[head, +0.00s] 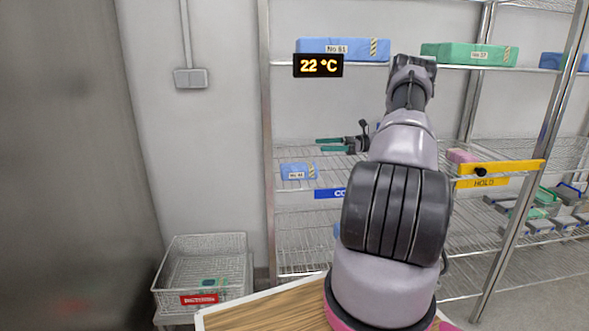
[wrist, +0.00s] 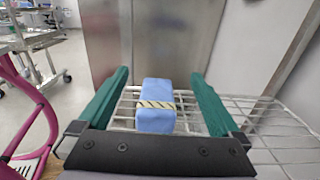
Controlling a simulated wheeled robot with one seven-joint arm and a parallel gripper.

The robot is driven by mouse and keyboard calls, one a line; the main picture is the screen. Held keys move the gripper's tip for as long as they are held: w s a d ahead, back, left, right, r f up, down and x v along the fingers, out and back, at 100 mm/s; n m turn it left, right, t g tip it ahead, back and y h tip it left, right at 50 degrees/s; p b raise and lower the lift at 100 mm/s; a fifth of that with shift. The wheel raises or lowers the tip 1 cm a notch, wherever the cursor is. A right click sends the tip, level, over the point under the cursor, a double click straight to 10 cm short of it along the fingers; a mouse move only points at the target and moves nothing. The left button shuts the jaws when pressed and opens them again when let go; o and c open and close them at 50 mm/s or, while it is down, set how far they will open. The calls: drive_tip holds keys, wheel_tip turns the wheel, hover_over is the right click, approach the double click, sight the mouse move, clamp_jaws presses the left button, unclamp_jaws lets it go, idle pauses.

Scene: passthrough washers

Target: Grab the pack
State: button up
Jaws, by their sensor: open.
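A small blue pack (head: 298,171) with a white label and a striped band lies on the middle wire shelf in the head view. A blue pack with a striped band (wrist: 155,118), apparently the same one, shows in the wrist view on the wire shelf. My gripper (head: 318,145) is open with teal fingers pointing left, a little above and right of that pack in the head view. In the wrist view my gripper (wrist: 160,76) shows the pack between its two fingers in the picture, with gaps on both sides. I see no contact.
A larger blue pack (head: 343,49) and a green pack (head: 470,54) lie on the top shelf. A yellow HOLD sign (head: 500,168) and a shelf post (head: 528,185) stand at right. A wire basket (head: 203,270) sits low at left. A metal surface (wrist: 165,40) rises beyond the shelf.

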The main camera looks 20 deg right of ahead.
approach(305, 165)
drive_tip(key=shift+x, duration=1.2)
drive_tip(key=shift+w+a, duration=0.15)
drive_tip(key=shift+a, duration=0.15)
drive_tip(key=shift+x, duration=3.4)
drive_tip(key=c, duration=1.3)
